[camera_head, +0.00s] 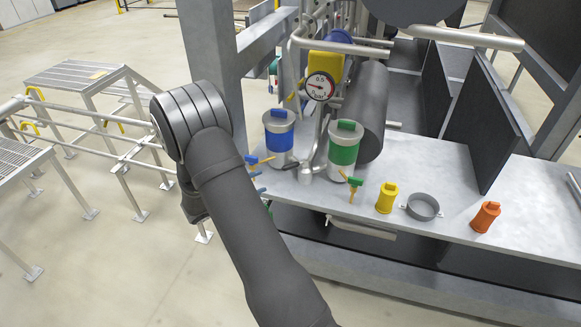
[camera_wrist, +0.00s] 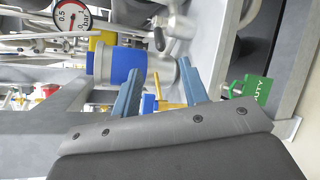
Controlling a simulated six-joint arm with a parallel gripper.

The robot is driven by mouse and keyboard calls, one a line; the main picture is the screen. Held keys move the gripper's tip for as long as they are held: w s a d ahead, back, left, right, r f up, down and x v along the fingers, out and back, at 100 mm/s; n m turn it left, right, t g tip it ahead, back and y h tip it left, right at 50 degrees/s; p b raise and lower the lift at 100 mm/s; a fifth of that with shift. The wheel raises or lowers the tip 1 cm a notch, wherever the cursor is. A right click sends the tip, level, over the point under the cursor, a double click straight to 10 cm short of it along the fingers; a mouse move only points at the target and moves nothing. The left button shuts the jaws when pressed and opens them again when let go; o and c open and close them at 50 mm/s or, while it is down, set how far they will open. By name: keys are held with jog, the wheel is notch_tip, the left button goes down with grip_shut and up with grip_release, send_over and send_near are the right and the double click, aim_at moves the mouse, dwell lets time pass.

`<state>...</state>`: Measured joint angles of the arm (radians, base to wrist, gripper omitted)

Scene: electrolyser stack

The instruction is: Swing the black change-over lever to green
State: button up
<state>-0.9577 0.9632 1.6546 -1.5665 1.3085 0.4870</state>
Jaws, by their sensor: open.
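The black change-over lever (camera_head: 291,165) sits on a silver pivot (camera_head: 305,174) between the blue-banded canister (camera_head: 279,139) and the green-banded canister (camera_head: 344,150). It points left, to the blue side. The wrist view shows the lever (camera_wrist: 159,38) beyond my fingers, with the blue canister (camera_wrist: 118,66) beside it. My gripper (camera_wrist: 160,66) is open, its two blue fingers apart and clear of the lever. A yellow part (camera_wrist: 170,104) shows between the fingers. A green tag (camera_wrist: 256,88) reading "DUTY" shows right of the fingers.
A pressure gauge (camera_head: 320,86) and pipes stand above the lever. A yellow plug (camera_head: 387,197), a grey ring (camera_head: 423,207) and an orange plug (camera_head: 486,217) stand on the bench to the right. A green handle (camera_head: 355,181) is near the bench's front edge.

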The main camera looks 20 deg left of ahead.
aim_at(286, 168)
jog(key=x, duration=1.1)
jog(key=a+x, duration=0.1)
jog(key=x, duration=0.4)
jog(key=shift+w+f, duration=0.2)
jog(key=shift+w, duration=0.4)
grip_shut()
